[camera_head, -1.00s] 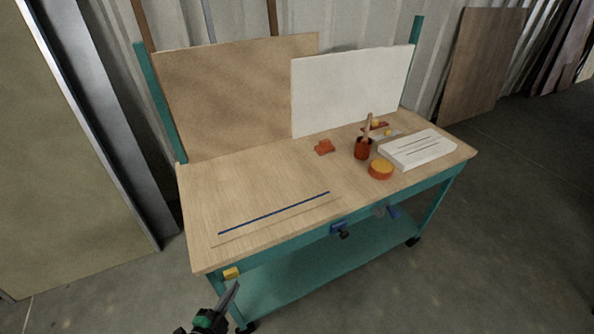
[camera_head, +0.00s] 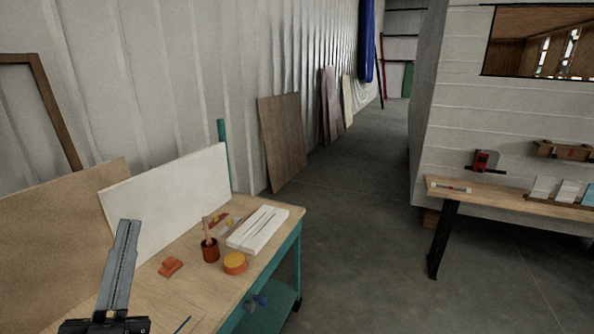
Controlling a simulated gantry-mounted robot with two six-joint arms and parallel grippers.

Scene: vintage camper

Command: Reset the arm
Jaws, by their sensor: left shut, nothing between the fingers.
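My left gripper (camera_head: 128,226) rises from the bottom left of the head view. Its fingers are shut together and hold nothing. In the picture it lies over the left part of the workbench top (camera_head: 185,290), in front of the white board (camera_head: 175,195). My right gripper is not in view.
On the bench are an orange block (camera_head: 171,267), a red pot with a brush (camera_head: 211,251), an orange-yellow round tin (camera_head: 235,263) and a white slotted block (camera_head: 258,229). A second bench (camera_head: 500,200) stands at right by the camper wall (camera_head: 460,120). The floor between (camera_head: 350,220) is clear.

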